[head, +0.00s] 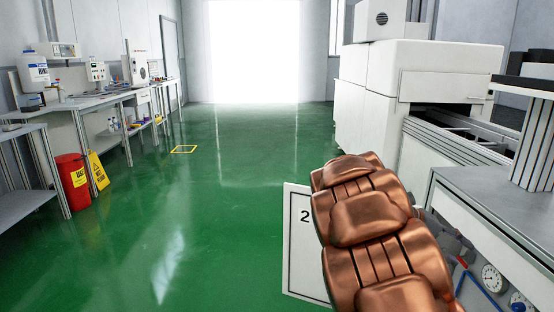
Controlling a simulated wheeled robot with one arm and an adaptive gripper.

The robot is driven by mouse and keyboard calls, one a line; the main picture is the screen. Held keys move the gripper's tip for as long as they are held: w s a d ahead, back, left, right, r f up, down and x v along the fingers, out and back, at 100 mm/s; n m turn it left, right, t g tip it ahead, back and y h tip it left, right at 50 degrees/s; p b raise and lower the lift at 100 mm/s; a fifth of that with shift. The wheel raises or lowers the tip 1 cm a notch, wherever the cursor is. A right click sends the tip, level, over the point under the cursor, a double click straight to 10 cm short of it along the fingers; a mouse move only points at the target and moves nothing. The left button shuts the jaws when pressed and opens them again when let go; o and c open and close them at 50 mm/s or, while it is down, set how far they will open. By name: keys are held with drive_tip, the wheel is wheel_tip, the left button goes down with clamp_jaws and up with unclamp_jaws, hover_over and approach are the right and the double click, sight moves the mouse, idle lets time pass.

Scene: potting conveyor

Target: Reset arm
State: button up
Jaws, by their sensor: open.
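A copper-coloured segmented part of my own arm (385,240) rises from the bottom edge at right of centre in the head view and leans to the upper left. Its rounded end is in front of the green floor. No gripper fingers show, and I see nothing held.
A white board marked 2 (299,240) stands partly hidden behind my arm. White conveyor machinery (420,80) and a grey bench (500,200) with gauges line the right. Tables (90,100), a red bin (73,182) and a yellow floor sign (98,171) line the left. The green floor (220,190) between is clear.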

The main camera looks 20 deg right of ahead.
drive_tip(key=s+a+r+n+t+y+p, duration=0.1)
drive_tip(key=s+a+r+y+p, duration=0.2)
drive_tip(key=s+a+r+p, duration=0.3)
drive_tip(key=s+a+r+n+t+y+p, duration=0.1)
drive_tip(key=s+a+r+y+p, duration=0.3)
drive_tip(key=a+p, duration=0.8)
drive_tip(key=s+a+r+n+t+y+p, duration=0.2)
drive_tip(key=s+a+r+p, duration=0.5)
drive_tip(key=a, duration=1.2)
drive_tip(key=shift+s+a+r+n+y+p, duration=0.15)
drive_tip(key=shift+s+r+n+y+p, duration=0.2)
drive_tip(key=shift+r+n+y+p, duration=0.4)
drive_tip(key=shift+f+m, duration=0.1)
drive_tip(key=shift+m, duration=0.15)
